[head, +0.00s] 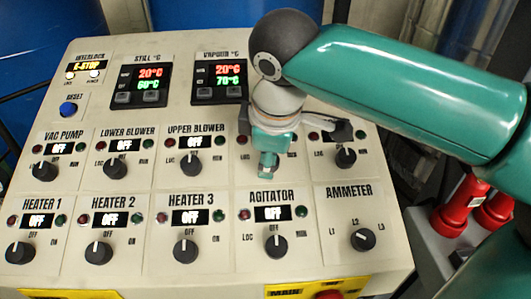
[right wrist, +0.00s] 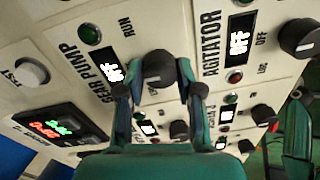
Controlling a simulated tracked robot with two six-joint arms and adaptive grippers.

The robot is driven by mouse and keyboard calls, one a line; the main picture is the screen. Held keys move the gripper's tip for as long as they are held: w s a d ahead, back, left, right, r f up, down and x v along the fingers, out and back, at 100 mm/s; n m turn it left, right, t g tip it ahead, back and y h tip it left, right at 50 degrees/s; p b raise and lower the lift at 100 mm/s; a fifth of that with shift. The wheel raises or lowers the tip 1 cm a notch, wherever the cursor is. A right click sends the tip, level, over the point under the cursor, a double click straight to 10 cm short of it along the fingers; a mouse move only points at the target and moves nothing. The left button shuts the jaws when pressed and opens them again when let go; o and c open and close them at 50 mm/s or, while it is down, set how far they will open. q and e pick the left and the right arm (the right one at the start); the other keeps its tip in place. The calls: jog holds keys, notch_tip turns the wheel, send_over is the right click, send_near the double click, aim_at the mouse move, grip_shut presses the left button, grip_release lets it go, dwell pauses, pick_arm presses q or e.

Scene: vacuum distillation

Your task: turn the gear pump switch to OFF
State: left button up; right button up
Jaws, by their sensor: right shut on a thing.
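The gear pump switch (right wrist: 158,68) is a round dark knob, seen in the right wrist view between the two fingertips of my right gripper (right wrist: 158,90). The gripper is shut on this knob. The gear pump display (right wrist: 113,72) beside it reads OFF, and a green lamp (right wrist: 89,34) is near the RUN mark. The knob's pointer direction is hard to make out. In the head view my right gripper (head: 268,165) reaches down onto the panel above the AGITATOR label and hides the gear pump knob and its label. My left gripper is not in view.
The sloped control panel (head: 150,215) carries several similar knobs close by. The agitator knob (head: 276,246) is just below my gripper, the upper blower knob (head: 191,162) to its left, and another knob (head: 345,158) to its right. Red fittings (head: 462,204) stand right of the panel.

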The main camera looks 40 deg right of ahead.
jog(key=shift+d+r, duration=0.1)
dwell(0.3)
jog(key=o, duration=1.2)
jog(key=shift+w, duration=0.1)
jog(key=shift+c, duration=0.2)
jog(key=v, duration=1.2)
